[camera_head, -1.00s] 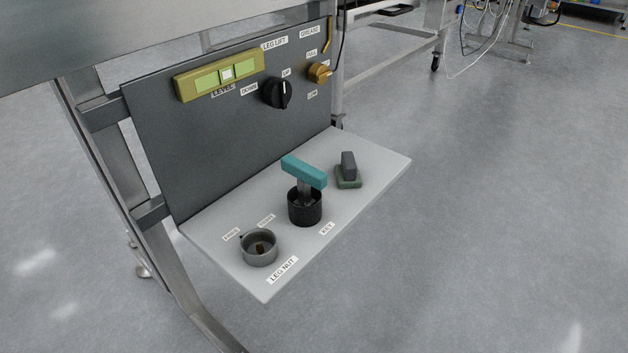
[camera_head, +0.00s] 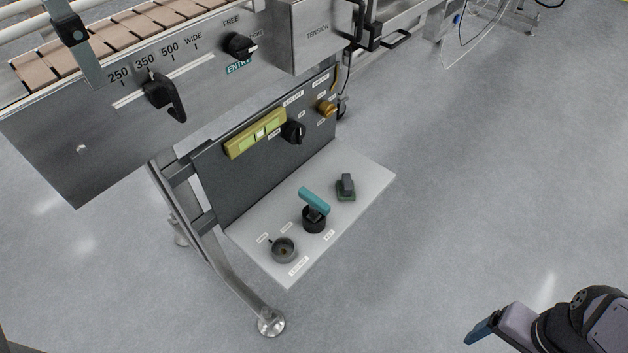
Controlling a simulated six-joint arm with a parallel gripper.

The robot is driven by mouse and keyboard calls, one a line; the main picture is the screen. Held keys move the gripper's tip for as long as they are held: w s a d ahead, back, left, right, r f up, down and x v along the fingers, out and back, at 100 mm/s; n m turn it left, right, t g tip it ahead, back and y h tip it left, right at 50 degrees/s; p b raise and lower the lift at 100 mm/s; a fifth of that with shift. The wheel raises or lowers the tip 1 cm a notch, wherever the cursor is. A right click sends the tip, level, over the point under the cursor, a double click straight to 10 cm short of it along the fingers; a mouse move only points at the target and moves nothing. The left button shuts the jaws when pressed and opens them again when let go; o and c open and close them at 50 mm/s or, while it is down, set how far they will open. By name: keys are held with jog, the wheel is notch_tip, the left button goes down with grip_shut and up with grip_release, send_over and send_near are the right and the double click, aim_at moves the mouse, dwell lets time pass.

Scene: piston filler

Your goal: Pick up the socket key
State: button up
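The socket key (camera_head: 314,201) has a teal T-shaped handle and stands upright in a black round holder (camera_head: 314,220) on the light grey shelf (camera_head: 262,253). A label lies beside the holder. My gripper (camera_head: 481,330) is at the bottom right, well away from the key and off to the right of the shelf. A blue fingertip shows at its end. Its opening cannot be made out from this angle.
The leg nut socket (camera_head: 284,250), a grey cup, is at the shelf's near left. A dark block on a green base (camera_head: 346,187) is at the right. Behind stands a dark panel (camera_head: 225,174) with knobs and a level. The floor between shelf and gripper is clear.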

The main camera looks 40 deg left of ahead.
notch_tip(320, 180, up, 12)
jog(key=p, duration=1)
jog(key=w+a, duration=1)
jog(key=a, duration=0.5)
jog(key=p, duration=0.3)
send_over(314, 214)
jog(key=w, duration=0.2)
jog(key=f, duration=0.4)
jog(key=shift+s+a+f, duration=0.2)
jog(key=shift+a+f, duration=0.15)
jog(key=shift+a, duration=0.05)
jog(key=shift+s+a, duration=0.2)
jog(key=shift+s, duration=0.1)
jog(key=shift+s+d+f+b, duration=0.15)
jog(key=shift+f+b, duration=0.5)
jog(key=shift+f, duration=1.25)
jog(key=shift+w+d+f+b, duration=0.1)
jog(key=shift+f+b, duration=0.55)
jog(key=shift+f, duration=1.2)
